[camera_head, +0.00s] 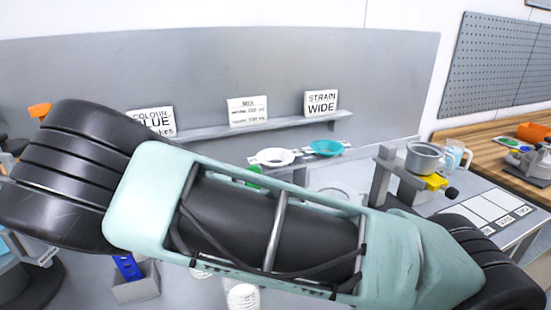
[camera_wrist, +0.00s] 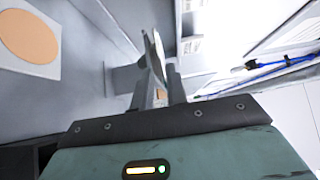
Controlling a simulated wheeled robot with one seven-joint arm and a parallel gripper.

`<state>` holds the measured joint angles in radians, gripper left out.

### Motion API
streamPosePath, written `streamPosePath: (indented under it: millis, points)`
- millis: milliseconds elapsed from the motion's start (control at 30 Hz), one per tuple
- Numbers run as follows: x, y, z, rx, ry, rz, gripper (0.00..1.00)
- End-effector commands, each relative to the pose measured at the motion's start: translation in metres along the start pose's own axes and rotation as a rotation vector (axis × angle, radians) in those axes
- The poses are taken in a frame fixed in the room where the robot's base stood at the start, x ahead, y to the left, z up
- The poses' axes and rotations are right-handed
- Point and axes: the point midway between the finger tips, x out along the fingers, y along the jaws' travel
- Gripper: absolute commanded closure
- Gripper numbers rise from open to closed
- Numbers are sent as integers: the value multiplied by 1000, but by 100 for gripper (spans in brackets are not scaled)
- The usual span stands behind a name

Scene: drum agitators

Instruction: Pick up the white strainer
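The white strainer (camera_head: 274,157) rests in a holder on the rack below the shelf in the head view, beside a teal strainer (camera_head: 326,147). My arm crosses the front of that view and my gripper is not visible there. In the wrist view my gripper (camera_wrist: 158,88) has its two fingers apart with a gap between them. A thin, pale-edged thing (camera_wrist: 156,58) shows edge-on beyond the fingertips. I cannot tell what it is or whether it touches them.
Signs stand on the shelf (camera_head: 215,130), one reading "STRAIN WIDE" (camera_head: 321,103). A metal pot (camera_head: 424,158) stands on a stand at right, near a clear jug (camera_head: 456,156). A stack of white cups (camera_head: 242,297) is below my arm. Blue cable (camera_wrist: 285,62) shows in the wrist view.

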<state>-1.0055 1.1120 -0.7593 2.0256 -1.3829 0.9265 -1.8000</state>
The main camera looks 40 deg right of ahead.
Motion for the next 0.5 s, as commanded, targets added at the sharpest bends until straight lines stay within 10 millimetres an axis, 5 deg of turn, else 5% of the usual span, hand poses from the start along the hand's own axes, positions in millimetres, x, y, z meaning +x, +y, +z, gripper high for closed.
streamPosePath:
  millis: [100, 500]
  points:
    - [24, -2, -1, -1, 3, -2, 85]
    - [61, -1, 2, 0, 2, -1, 85]
